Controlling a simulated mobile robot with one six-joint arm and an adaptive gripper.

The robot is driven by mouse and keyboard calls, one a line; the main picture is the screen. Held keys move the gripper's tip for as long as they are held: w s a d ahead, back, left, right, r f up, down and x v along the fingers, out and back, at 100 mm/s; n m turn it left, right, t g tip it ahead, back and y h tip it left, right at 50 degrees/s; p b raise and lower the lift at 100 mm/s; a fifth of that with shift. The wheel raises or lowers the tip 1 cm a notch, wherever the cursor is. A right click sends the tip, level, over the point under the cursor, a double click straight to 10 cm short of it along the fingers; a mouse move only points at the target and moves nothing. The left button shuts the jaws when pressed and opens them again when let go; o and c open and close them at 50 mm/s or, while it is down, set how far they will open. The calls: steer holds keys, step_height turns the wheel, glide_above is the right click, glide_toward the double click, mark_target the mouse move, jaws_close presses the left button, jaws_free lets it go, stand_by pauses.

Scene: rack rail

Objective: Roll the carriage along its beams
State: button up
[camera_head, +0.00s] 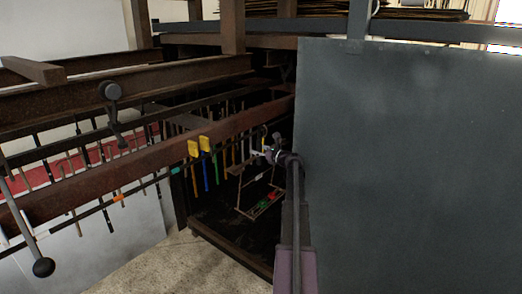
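Rusty beams (150,160) run from the left edge toward the middle of the head view, at slightly different heights. A dark round knob or wheel (110,90) with a short bracket below it sits at the upper beam on the left. I cannot tell for sure which part is the carriage. My arm rises from the bottom centre, and my gripper (270,154) is at its far end, near the right end of the lower beam. It is small and dark there. I cannot tell whether its fingers are open or touch anything.
A large grey panel (415,170) fills the right side, close beside my arm. Several tools with coloured handles, two with yellow tops (199,146), hang behind the beams. A rod with a black ball end (43,267) slants down at left. Bare floor (165,268) shows at bottom left of centre.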

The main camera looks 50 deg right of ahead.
steer(key=shift+s, duration=0.25)
stand_by(0.4)
steer(key=s, duration=0.8)
steer(key=shift+s+d, duration=0.35)
steer(key=shift+s, duration=0.05)
stand_by(0.8)
stand_by(0.3)
steer(key=s, duration=1.2)
steer(key=shift+d, duration=0.45)
steer(key=shift+w, duration=0.1)
